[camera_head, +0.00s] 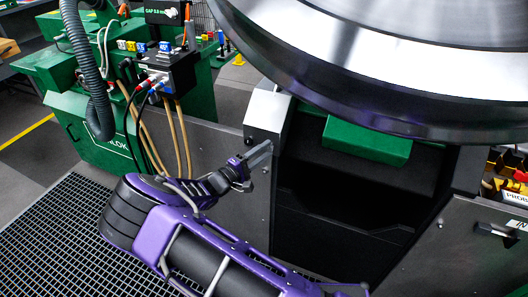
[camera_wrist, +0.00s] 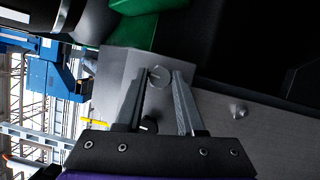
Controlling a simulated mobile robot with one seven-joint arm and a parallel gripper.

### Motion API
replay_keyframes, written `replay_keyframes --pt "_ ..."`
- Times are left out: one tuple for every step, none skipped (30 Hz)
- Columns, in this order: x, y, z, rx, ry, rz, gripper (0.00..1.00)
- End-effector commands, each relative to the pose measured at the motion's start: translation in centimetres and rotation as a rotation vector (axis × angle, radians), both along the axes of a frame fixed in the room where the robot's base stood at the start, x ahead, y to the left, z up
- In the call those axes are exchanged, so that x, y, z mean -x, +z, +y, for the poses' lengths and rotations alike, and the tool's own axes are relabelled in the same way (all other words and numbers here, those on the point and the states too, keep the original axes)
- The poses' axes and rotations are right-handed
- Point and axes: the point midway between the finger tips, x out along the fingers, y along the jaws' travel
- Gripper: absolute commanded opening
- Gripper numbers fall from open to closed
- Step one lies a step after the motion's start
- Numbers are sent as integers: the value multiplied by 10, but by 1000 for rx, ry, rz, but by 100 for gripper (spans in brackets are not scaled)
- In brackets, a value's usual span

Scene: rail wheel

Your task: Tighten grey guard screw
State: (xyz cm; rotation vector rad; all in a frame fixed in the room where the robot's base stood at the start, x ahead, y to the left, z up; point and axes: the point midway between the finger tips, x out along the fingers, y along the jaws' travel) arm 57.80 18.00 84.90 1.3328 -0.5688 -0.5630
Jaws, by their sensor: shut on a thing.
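The grey guard (camera_head: 266,116) is a light grey metal cover below the large wheel in the head view. It also fills the middle of the wrist view (camera_wrist: 120,68). The grey guard screw (camera_wrist: 158,75) shows there as a small round grey head. My gripper (camera_wrist: 160,78) has one finger on each side of that head, with the tips at it, and is shut on it. In the head view my gripper (camera_head: 268,150) is at the guard's lower right edge, and the screw between the fingers cannot be made out.
The large shiny wheel (camera_head: 400,60) hangs close above. A green block (camera_head: 367,140) and a dark recess lie to the right of the guard. Hoses and a connector box (camera_head: 168,75) stand to the left. Another bolt (camera_wrist: 238,112) sticks out right of my fingers.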

Motion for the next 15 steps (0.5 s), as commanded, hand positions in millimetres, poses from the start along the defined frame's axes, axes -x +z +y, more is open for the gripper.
replay_keyframes --pt "0 -1 0 -2 0 1 0" --pt "0 -1 0 -2 0 1 0" --pt "0 -1 0 -2 1 1 0" --pt "0 -1 0 -2 0 1 0" --pt "0 -1 0 -2 0 1 0" --pt "0 -1 0 -2 1 1 0" --pt "0 -1 0 -2 1 1 0" --pt "0 -1 0 -2 1 1 0" --pt "0 -1 0 -1 1 2 0" --pt "0 -1 0 -1 1 2 0" --pt "0 -1 0 -1 1 2 43" --pt "0 -1 0 -1 1 2 50" --pt "0 -1 0 -1 1 1 55" --pt "0 -1 0 -1 1 1 61" --pt "0 -1 0 -1 0 1 68"
